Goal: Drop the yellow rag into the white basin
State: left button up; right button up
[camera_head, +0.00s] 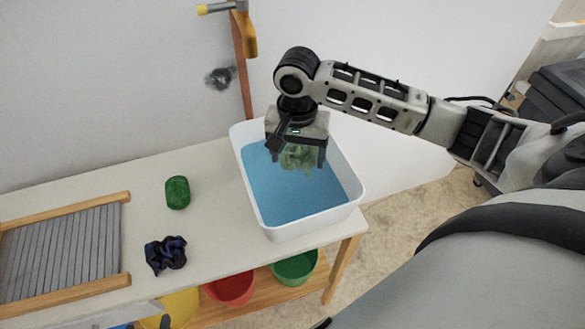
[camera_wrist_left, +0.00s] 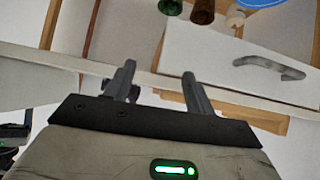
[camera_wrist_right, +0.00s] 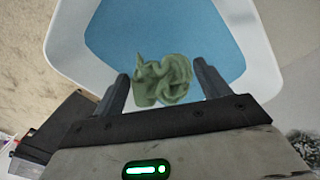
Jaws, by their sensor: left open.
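The white basin (camera_head: 349,212) holds blue water and stands at the right end of the table; its rim also shows in the right wrist view (camera_wrist_right: 262,60). A crumpled, dull yellow-green rag (camera_head: 299,160) is in the basin area, seen between my right gripper's fingers; it also shows in the right wrist view (camera_wrist_right: 163,80). My right gripper (camera_head: 296,157) points down over the basin with fingers wide apart. I cannot tell whether the rag touches the water. My left gripper (camera_wrist_left: 158,80) is open and empty, away from the basin.
Red (camera_head: 229,288) and green (camera_head: 295,267) tubs stand on the shelf below.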

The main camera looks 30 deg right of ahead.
jog(key=shift+o, duration=1.3)
jog(key=shift+r, duration=0.25)
notch_tip(320, 180, up, 16)
jog(key=shift+f, duration=0.25)
jog(key=shift+a+f, duration=0.1)
